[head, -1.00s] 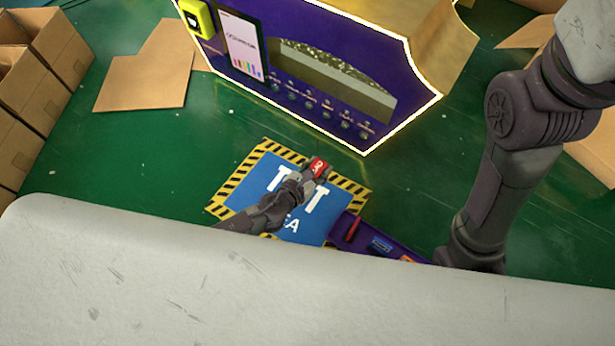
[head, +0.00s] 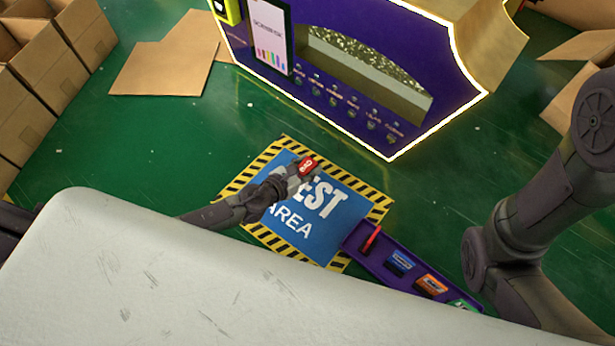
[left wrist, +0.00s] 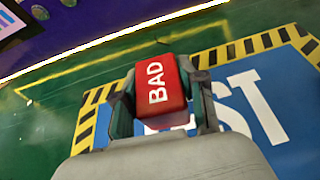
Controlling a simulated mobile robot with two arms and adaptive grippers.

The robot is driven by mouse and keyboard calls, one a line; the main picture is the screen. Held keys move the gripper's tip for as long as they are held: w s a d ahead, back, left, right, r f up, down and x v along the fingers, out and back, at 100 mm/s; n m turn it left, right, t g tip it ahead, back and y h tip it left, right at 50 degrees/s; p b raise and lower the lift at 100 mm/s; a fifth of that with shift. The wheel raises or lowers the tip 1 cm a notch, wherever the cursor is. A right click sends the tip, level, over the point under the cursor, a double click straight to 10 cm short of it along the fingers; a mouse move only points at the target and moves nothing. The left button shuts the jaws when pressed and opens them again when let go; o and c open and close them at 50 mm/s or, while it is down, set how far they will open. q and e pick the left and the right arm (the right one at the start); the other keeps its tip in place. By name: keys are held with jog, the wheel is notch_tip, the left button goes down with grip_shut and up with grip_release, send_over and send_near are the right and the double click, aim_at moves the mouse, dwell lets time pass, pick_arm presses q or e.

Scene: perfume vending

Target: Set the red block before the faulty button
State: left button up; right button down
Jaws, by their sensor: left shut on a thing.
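The red block (head: 307,166) with white lettering is held in my left gripper (head: 297,176) above the blue test area mat. In the left wrist view the red block (left wrist: 160,91) reads "BAD" and sits between the two fingers of my left gripper (left wrist: 163,112). The purple vending machine (head: 395,138) stands beyond the mat, with a row of small round buttons (head: 333,101) along its front. I cannot tell from these frames which button is faulty. My right arm comes in at the right; its gripper does not show.
The blue test area mat (head: 310,245) has a yellow and black striped border. A purple tray (head: 377,268) with several small coloured items lies at its lower right. Cardboard boxes (head: 22,130) stand at the left. Green floor lies clear between mat and machine.

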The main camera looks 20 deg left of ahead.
pick_arm(q)
jog(key=shift+f+b, duration=1.85)
jog(key=shift+f, duration=0.25)
jog(key=o, duration=1.1)
jog(key=shift+o, duration=0.2)
jog(key=shift+r, duration=0.15)
